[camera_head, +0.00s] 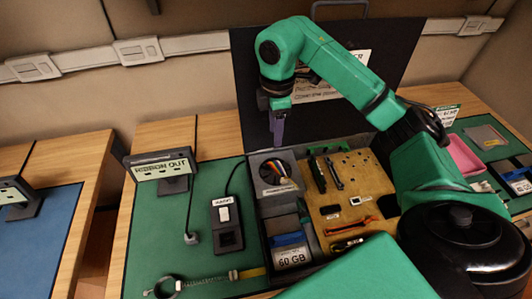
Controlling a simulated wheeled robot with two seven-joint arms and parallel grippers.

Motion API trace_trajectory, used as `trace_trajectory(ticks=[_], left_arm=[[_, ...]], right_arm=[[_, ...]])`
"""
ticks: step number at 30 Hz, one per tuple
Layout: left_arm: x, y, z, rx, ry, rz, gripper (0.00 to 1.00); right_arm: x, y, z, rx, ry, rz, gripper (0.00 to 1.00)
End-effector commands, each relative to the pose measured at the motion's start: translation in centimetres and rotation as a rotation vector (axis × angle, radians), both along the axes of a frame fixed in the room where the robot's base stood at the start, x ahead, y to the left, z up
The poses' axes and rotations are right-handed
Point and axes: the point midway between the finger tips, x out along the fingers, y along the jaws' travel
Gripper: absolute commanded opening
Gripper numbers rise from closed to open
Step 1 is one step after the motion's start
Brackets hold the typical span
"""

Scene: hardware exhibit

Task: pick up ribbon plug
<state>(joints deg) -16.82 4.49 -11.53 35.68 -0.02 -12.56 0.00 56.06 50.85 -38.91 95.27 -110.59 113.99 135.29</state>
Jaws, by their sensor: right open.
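My right gripper (277,130) hangs above the back of the open case, near its upright dark lid, with its purple fingers pointing down. It is open, and nothing shows between its fingers. Below it, a grey compartment (256,160) holds a dark round piece with a multicoloured ribbon of wires (274,172). I cannot tell which part of this is the ribbon plug. The gripper is apart from the wires. A sign reading "RIBBON OUT" (160,169) stands on the green mat at the left. My left gripper is not in view.
A black switch box (227,226) with a cable stands left of the case. The wooden case panel (333,207) bears tools and small parts. A blue "60 GB" drive (290,252) sits in the front compartment. The green mat (150,235) has free room below the sign.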

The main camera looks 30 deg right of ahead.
Motion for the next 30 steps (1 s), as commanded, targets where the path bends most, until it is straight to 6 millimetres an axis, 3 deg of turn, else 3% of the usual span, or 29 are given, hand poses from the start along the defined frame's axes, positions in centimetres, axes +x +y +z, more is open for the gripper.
trace_trajectory(ticks=[3,7,11,15,18,25,28,29,30], left_arm=[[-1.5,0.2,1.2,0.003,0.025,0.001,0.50],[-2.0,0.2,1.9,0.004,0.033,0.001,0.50],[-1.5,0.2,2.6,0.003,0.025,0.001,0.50],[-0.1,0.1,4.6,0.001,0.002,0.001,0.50],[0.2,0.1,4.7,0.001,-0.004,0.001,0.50],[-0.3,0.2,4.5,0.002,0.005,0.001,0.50],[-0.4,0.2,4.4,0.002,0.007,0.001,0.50],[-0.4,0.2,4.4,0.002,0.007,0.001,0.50],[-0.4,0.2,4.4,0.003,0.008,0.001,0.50]], right_arm=[[-0.2,0.0,-3.0,0.002,0.009,0.002,0.47],[-0.1,0.1,-5.8,0.003,0.005,0.003,0.47],[0.0,0.2,-7.4,0.006,0.004,0.004,0.47],[0.3,0.6,-9.8,0.007,0.006,0.003,0.47],[0.4,0.5,-11.7,0.005,0.004,0.004,0.47],[0.4,0.6,-12.3,0.005,0.001,0.005,0.47],[0.5,0.5,-12.3,0.005,0.001,0.005,0.09],[0.5,0.5,-12.3,0.005,0.001,0.005,0.00],[0.5,0.5,-12.2,0.005,0.001,0.005,0.00]])
